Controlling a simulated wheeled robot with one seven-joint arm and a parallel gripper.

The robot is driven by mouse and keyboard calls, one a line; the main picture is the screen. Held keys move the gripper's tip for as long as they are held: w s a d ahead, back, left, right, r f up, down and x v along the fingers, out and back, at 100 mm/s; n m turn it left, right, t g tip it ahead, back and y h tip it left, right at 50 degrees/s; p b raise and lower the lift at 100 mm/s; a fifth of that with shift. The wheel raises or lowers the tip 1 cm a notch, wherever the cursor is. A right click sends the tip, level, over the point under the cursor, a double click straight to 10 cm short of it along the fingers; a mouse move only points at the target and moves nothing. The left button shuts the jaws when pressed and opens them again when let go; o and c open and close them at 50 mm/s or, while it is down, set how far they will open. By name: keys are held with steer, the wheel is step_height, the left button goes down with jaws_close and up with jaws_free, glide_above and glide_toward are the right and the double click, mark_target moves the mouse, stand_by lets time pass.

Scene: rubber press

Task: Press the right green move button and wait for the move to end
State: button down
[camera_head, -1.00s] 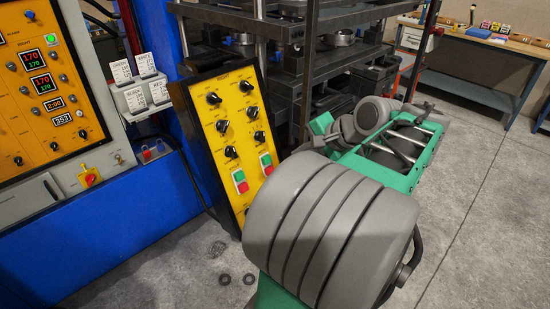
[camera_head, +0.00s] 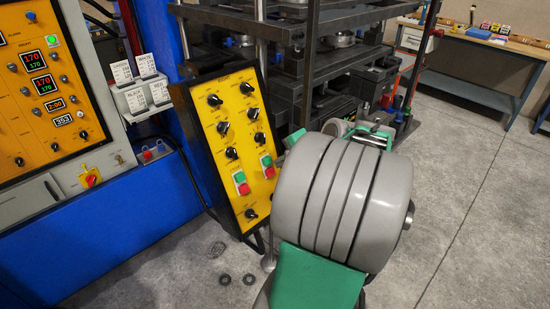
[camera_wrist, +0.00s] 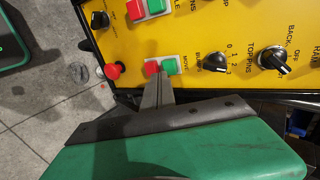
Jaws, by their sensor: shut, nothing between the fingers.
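The yellow control panel (camera_head: 236,140) has two pairs of green and red buttons. The right green move button (camera_head: 266,161) sits above its red button (camera_head: 270,172). In the wrist view the same pair shows side by side, with the green button (camera_wrist: 170,65) to the right of the red button (camera_wrist: 152,67). My gripper (camera_wrist: 160,80) is shut and empty, its tips right in front of this pair and overlapping their lower edge. Whether the tips touch a button cannot be told. In the head view my arm hides the gripper.
The left green button (camera_head: 239,177) is close by on the panel. Several black knobs (camera_wrist: 215,62) and a red round button (camera_wrist: 112,71) surround the pair. The press's dark platens (camera_head: 330,65) stand behind the panel. Floor at the right is clear.

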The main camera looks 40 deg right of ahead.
mark_target(268, 160)
steer(key=shift+w+f, duration=0.25)
steer(key=shift+w, duration=0.5)
steer(key=shift+w+f, duration=0.2)
steer(key=shift+w, duration=0.55)
steer(key=shift+w+f+p, duration=0.3)
steer(key=shift+w+p, duration=0.05)
steer(key=shift+w, duration=0.55)
steer(key=shift+s, duration=0.1)
steer(key=s+f+v, duration=0.1)
steer(key=v, duration=1.2)
steer(key=shift+s+r, duration=0.25)
steer(key=shift+s, duration=0.05)
steer(key=shift+a, duration=0.1)
